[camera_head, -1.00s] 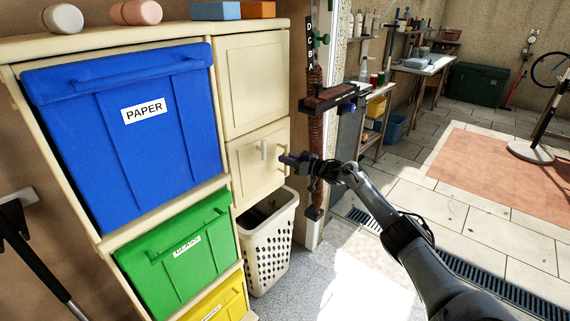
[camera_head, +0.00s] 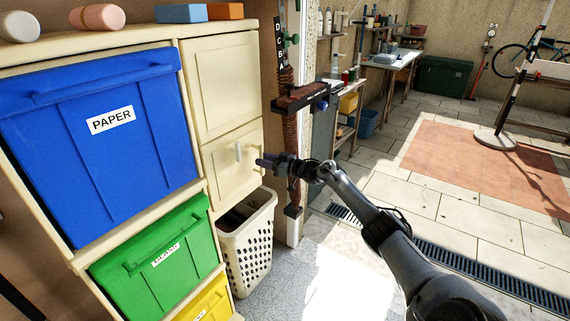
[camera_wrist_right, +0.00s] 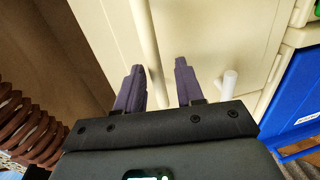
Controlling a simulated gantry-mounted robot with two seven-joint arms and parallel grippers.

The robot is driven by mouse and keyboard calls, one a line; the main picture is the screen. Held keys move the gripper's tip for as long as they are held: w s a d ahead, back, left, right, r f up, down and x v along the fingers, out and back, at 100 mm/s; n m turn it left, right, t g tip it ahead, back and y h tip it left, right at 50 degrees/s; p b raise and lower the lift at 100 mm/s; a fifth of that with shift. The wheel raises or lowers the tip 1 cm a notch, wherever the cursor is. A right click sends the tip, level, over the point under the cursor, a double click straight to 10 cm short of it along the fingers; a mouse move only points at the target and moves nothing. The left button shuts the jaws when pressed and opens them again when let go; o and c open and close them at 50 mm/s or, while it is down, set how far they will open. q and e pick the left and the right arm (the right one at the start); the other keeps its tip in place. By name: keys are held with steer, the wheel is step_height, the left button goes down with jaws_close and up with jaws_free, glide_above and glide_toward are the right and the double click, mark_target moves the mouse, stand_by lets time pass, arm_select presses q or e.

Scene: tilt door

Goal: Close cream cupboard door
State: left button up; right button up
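The cream cupboard (camera_head: 208,24) has an upper door (camera_head: 227,85) and a smaller lower door (camera_head: 226,178). The lower door has a pale upright handle (camera_head: 238,152). It looks flush or nearly so; I cannot tell whether it is fully shut. My right gripper (camera_head: 264,161) is at the lower door's right edge, pointing left. In the right wrist view, its two purple fingers (camera_wrist_right: 158,88) are apart, with a cream upright bar (camera_wrist_right: 150,55) between them, near the left finger. A white peg-like handle (camera_wrist_right: 228,84) is right of the fingers. Contact is unclear. My left gripper is out of view.
Blue (camera_head: 100,145), green (camera_head: 150,250) and yellow (camera_head: 208,303) bins fill the unit's left side. A white laundry basket (camera_head: 248,250) stands below the lower door. Open floor lies to the right.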

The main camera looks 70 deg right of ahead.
steer(key=s+p, duration=0.5)
steer(key=s, duration=0.4)
steer(key=shift+s+a, duration=0.15)
steer(key=shift+s, duration=0.05)
steer(key=shift+s, duration=0.1)
